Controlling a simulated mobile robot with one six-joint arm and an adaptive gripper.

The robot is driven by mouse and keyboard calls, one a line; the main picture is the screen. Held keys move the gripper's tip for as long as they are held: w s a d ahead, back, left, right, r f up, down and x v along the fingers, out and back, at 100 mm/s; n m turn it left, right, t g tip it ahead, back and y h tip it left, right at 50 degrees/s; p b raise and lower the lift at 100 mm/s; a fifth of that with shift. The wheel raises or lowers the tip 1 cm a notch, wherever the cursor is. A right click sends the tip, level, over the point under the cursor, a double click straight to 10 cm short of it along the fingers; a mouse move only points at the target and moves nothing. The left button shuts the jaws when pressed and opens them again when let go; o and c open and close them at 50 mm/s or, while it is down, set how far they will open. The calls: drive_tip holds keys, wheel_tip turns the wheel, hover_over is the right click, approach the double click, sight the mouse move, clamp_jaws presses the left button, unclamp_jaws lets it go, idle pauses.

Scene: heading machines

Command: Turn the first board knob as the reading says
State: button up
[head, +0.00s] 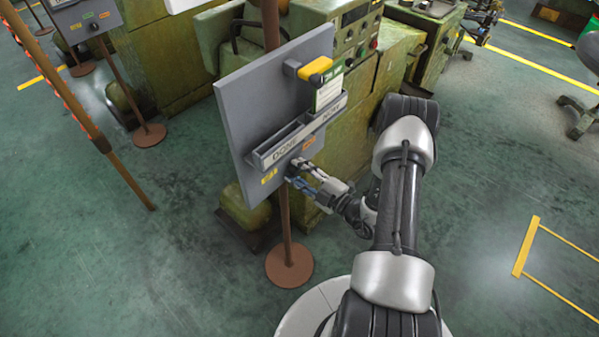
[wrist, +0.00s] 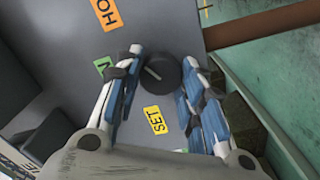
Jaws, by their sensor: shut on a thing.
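The grey board (head: 240,110) stands on a brown post in the head view. Its round black knob (wrist: 162,74) shows in the wrist view, with a pale mark from about its middle toward the upper left. Around it are an orange label starting "HO" (wrist: 106,12), a partly covered green label (wrist: 103,66) and a yellow "SET" label (wrist: 155,119). My gripper (head: 296,170) is at the board's lower part, its fingers on both sides of the knob, shut on it. In the head view the gripper mostly hides the knob. I see no readable reading.
Trays marked "DONE" (head: 285,150) and "WORK" (head: 333,112) are on the board above my gripper. A green-topped card (head: 328,92) stands in the right one, under a yellow-topped block (head: 314,68). A green machine (head: 365,85) stands close behind. Open floor (head: 130,250) lies left.

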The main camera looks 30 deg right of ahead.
drive_tip(key=o, duration=1.1)
drive_tip(key=shift+c, duration=0.2)
drive_tip(key=v, duration=1.2)
drive_tip(key=shift+s, duration=0.1)
